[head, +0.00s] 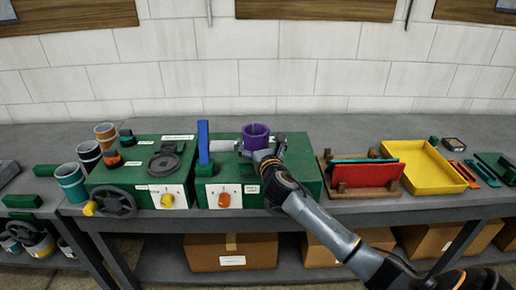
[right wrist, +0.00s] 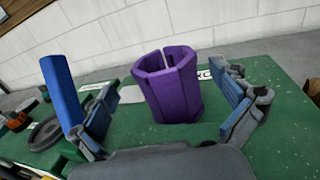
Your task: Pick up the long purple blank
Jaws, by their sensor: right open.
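The purple blank (head: 256,134) is a rolled, upright tube with a slit in its wall, standing on the green machine (head: 240,193) at the middle of the bench. In the right wrist view the purple blank (right wrist: 167,88) shows between the spread fingers, with gaps on both sides. My right gripper (head: 253,150) is open, low over the machine's top at the tube. It also shows in the right wrist view (right wrist: 172,112). I cannot tell how far the fingers reach around the tube. My left gripper is not in view.
An upright blue bar (head: 203,143) stands left of the tube, near my left-hand finger. Another green machine (head: 139,158) with a handwheel is further left. A wooden rack (head: 327,171) with red and teal sheets and a yellow tray (head: 447,184) stand to the right.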

